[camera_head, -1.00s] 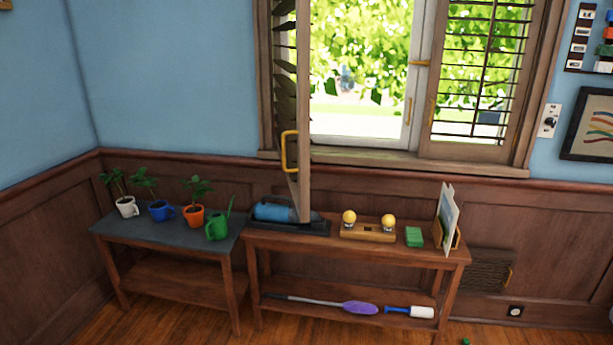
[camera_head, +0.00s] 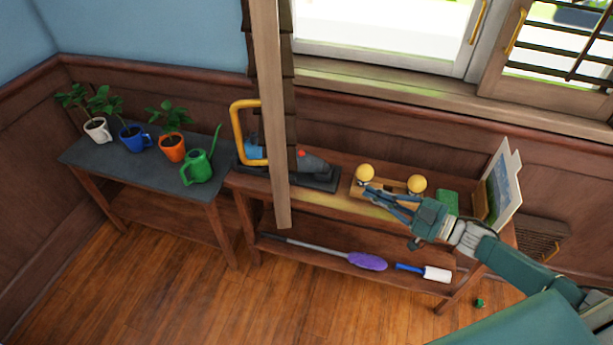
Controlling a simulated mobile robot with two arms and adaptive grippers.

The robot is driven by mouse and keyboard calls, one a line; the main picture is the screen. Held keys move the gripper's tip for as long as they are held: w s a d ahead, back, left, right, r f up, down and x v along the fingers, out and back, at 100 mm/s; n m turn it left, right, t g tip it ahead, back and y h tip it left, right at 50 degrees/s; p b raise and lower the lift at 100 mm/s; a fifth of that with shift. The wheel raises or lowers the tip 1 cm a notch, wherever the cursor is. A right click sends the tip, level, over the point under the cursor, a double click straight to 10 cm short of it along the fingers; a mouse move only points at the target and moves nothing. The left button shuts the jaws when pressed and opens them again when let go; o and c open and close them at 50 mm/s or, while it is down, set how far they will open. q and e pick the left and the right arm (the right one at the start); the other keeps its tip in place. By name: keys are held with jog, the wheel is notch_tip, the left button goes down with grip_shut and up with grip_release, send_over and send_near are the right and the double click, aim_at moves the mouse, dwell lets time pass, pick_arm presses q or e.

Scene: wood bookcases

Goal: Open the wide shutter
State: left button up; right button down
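The left shutter panel (camera_head: 270,110) stands swung out from the window and shows nearly edge-on, with dark slats behind its wooden frame. A yellow handle (camera_head: 237,132) sits on its left side. The other shutter panel (camera_head: 545,60), slatted, covers the right part of the window and has a small yellow handle (camera_head: 516,32). I cannot tell which panel is the wide one. My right gripper (camera_head: 364,196) reaches in from the lower right over the low table, apart from both panels. Its fingers point left; their opening is unclear. My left gripper is out of view.
The low table (camera_head: 335,240) carries a blue-and-grey device (camera_head: 315,162), a wooden stand with yellow balls (camera_head: 365,173), a green block (camera_head: 447,200) and an upright picture (camera_head: 500,185). A side table (camera_head: 75,155) holds potted plants and a green watering can (camera_head: 198,165).

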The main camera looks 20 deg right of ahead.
jog(key=s+a+r+n+g+y, duration=0.2)
jog(key=s+a+r+n+g, duration=0.15)
jog(key=r, duration=0.35)
jog(key=s+a+r+n+g+y+p, duration=0.1)
jog(key=s+a+r+n+g+y, duration=0.1)
jog(key=s+r+g+y, duration=0.3)
jog(key=s+a+r+n+g, duration=0.2)
jog(key=s+a+r, duration=0.1)
jog(key=r, duration=0.5)
jog(key=w+a+p, duration=0.3)
jog(key=a+p, duration=0.3)
jog(key=a, duration=0.6)
jog(key=shift+a+f, duration=0.15)
jog(key=shift+a, duration=0.25)
jog(key=shift+w+t, duration=0.1)
jog(key=shift+t, duration=0.15)
